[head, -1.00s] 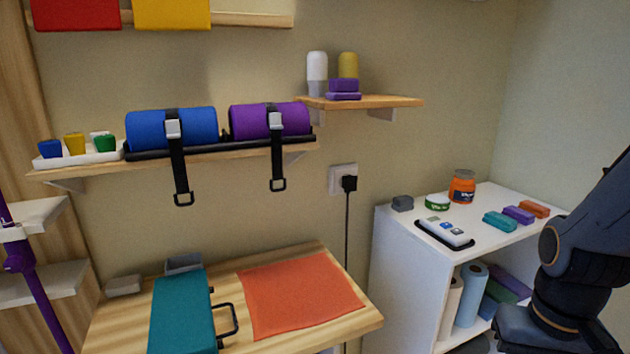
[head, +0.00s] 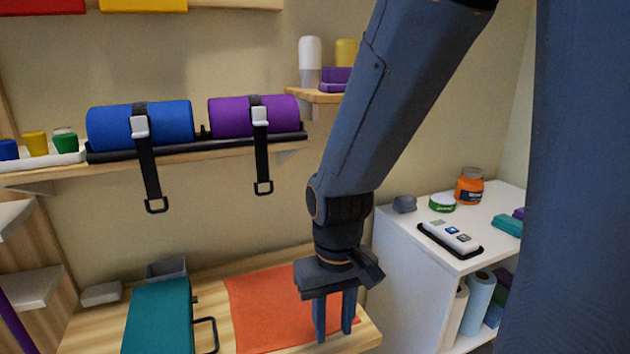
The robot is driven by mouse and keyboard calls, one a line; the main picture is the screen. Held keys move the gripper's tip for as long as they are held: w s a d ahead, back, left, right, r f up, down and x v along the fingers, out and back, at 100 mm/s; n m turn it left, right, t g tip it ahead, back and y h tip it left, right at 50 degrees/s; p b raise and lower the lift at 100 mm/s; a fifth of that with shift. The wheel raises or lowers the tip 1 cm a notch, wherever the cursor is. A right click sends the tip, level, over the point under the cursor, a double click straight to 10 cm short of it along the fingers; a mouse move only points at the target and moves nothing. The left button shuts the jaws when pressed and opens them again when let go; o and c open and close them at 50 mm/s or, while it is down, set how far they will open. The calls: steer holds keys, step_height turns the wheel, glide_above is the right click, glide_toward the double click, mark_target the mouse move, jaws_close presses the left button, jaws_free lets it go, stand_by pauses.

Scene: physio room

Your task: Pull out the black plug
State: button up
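The black plug and its wall socket do not show in the head view now; my arm covers that part of the wall. My gripper (head: 334,330) points down over the right part of the orange mat (head: 262,308) on the wooden table. Its two fingers stand apart with nothing visible between them, so it is open and empty. I cannot tell how high it is above the table.
A teal case (head: 158,318) with a black handle lies on the table (head: 95,330), left of the mat. A white cabinet (head: 405,250) stands to the right, with a remote in a black tray (head: 452,238), a green-labelled tin and an orange jar (head: 469,187) on top. A shelf above holds blue (head: 140,124) and purple rolls with hanging straps.

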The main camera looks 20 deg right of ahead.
steer(key=shift+o, duration=0.2)
steer(key=o, duration=0.3)
steer(key=shift+d, duration=0.1)
steer(key=o, duration=0.4)
steer(key=w+d+t, duration=0.1)
steer(key=w+d, duration=0.1)
steer(key=w, duration=0.1)
steer(key=w+d+t+p, duration=0.1)
steer(key=w, duration=0.3)
steer(key=w+d+t, duration=0.2)
steer(key=w, duration=0.1)
steer(key=shift+w+d+f+h+p, duration=0.3)
steer(key=shift+w+d+f+p, duration=0.05)
steer(key=shift+f+p, duration=0.05)
steer(key=w+d+r+t+p, duration=0.2)
steer(key=w+d+t, duration=0.4)
steer(key=w, duration=0.4)
steer(key=w+d+r+t+p, duration=0.1)
steer(key=d+r+t, duration=0.1)
steer(key=r, duration=0.1)
steer(key=w+d+r+t+p, duration=0.1)
steer(key=w+d+r+t, duration=0.1)
steer(key=d+t, duration=0.1)
steer(key=w+d+r+t+y+p, duration=0.1)
steer(key=d+r+t, duration=0.2)
steer(key=shift+w+d+r, duration=0.25)
steer(key=shift+w+r, duration=0.1)
steer(key=shift+w, duration=0.15)
